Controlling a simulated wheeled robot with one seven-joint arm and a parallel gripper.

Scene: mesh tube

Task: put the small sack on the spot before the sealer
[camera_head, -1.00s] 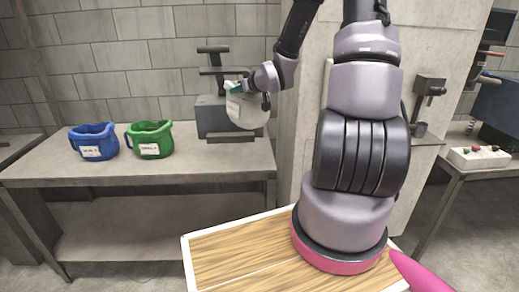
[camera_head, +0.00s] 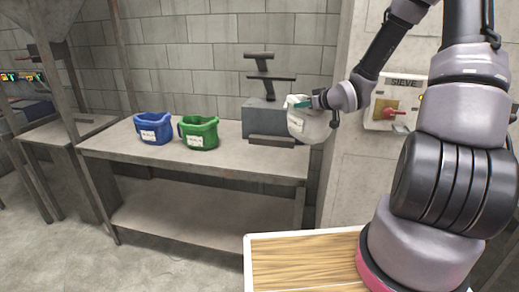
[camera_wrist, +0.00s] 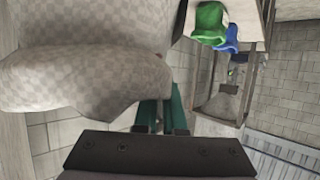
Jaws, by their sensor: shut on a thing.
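The small sack (camera_head: 308,122), pale and whitish, hangs from my gripper (camera_head: 303,104), whose green fingers are shut on its top. In the wrist view the sack (camera_wrist: 85,65) shows as a large checked grey-white cloth beside the green fingers (camera_wrist: 160,112). The sealer (camera_head: 262,118) is a grey block with dark arms above it, at the back right of the bench. A dark flat plate (camera_head: 271,141) lies before it on the bench top. The sack appears at the right of the sealer in the head view; its height over the bench is hard to tell.
A blue bag (camera_head: 153,130) and a green bag (camera_head: 199,134), both labelled, stand on the bench (camera_head: 240,160) left of the sealer. A panel marked SIEVE (camera_head: 398,95) is on the wall at right. A wooden-topped surface (camera_head: 300,265) is in front of me.

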